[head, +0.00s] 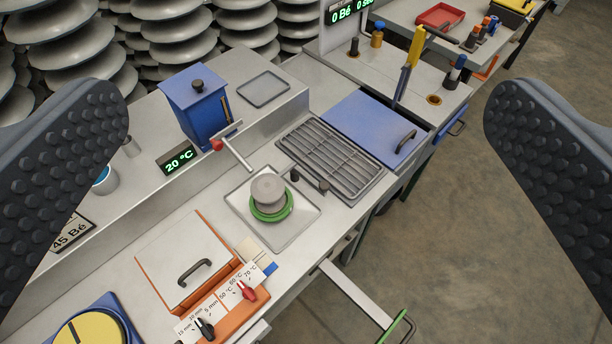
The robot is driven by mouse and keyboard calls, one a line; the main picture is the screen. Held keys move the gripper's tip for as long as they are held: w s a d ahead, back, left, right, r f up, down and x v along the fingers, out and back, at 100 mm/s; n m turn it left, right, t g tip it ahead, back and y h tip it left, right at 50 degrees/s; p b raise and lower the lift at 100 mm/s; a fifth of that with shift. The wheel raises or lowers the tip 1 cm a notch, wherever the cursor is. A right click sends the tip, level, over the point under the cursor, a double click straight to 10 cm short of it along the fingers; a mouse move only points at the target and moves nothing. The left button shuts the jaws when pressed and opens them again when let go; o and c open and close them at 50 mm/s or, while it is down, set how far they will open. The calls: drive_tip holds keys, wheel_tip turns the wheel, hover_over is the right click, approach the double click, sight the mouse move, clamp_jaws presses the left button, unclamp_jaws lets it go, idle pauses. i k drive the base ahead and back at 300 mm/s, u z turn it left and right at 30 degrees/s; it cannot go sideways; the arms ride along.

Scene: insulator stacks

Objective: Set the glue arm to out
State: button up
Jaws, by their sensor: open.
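My gripper (305,100) is open, with one dark studded finger at each side of the head view and nothing between them touching either finger. What looks like the glue arm (236,152) is a thin grey bar with a red knob. It sits at the front of a blue lidded box (194,105) and slants down to the right, its end short of the grey turntable. The grey round piece (268,187) rests on a green ring (271,208) in a square tray (243,203). The fingers are apart from all of these.
An orange box with a handled lid (184,262) and dials stands at the front. A slatted grate (328,158) and blue lid (372,128) lie to the right. A yellow-handled tool (413,52) stands upright behind. A green-ended lever (362,297) juts over the floor.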

sight(324, 186)
drive_tip(key=z, duration=0.45)
drive_tip(key=k, duration=1.05)
drive_tip(key=u, duration=0.4)
drive_tip(key=i, duration=1.6)
drive_tip(key=z, duration=0.25)
